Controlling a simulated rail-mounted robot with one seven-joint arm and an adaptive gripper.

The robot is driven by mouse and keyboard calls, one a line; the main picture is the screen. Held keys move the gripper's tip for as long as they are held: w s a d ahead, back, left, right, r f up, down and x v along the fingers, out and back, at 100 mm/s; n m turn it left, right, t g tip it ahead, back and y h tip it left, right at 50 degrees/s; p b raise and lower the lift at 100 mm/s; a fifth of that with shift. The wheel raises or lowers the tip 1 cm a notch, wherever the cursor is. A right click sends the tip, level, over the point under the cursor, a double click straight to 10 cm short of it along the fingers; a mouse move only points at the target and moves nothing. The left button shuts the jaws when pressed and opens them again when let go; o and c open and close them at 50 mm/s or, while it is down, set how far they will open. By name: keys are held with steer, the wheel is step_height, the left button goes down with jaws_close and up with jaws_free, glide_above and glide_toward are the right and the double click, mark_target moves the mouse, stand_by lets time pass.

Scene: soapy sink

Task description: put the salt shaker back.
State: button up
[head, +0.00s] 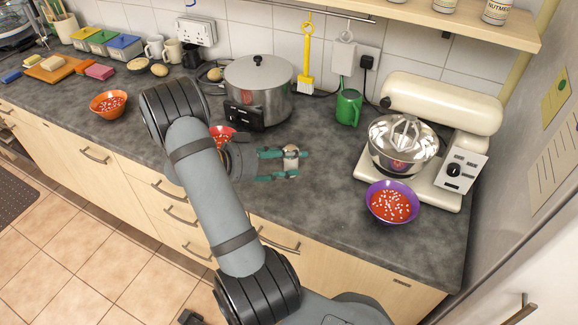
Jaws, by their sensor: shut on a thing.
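My gripper (288,164) reaches out over the worktop in the middle of the head view, with its teal fingers pointing right. It is shut on the salt shaker (291,151), a small pale thing with a greyish top at the fingertips. Part of the shaker is hidden by the fingers. I cannot tell whether its base touches the worktop.
A stand mixer (440,110) and purple bowl (391,203) are at the right. A shelf (470,22) holds jars. Worktop right of my gripper is clear.

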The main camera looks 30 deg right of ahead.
mark_target(288, 168)
steer(key=shift+w+d+f, duration=0.25)
steer(key=shift+w+f, duration=0.2)
steer(key=shift+w, duration=0.2)
steer(key=shift+f+p, duration=0.5)
steer(key=shift+f, duration=1.5)
steer(key=shift+f, duration=0.15)
steer(key=o, duration=1.2)
steer(key=shift+o, duration=0.2)
steer(key=shift+a+r, duration=0.15)
steer(key=shift+r, duration=0.05)
steer(key=b+v, duration=0.2)
steer(key=v, duration=0.9)
steer(key=shift+a+r+b, duration=0.15)
steer(key=shift+a+b, duration=0.25)
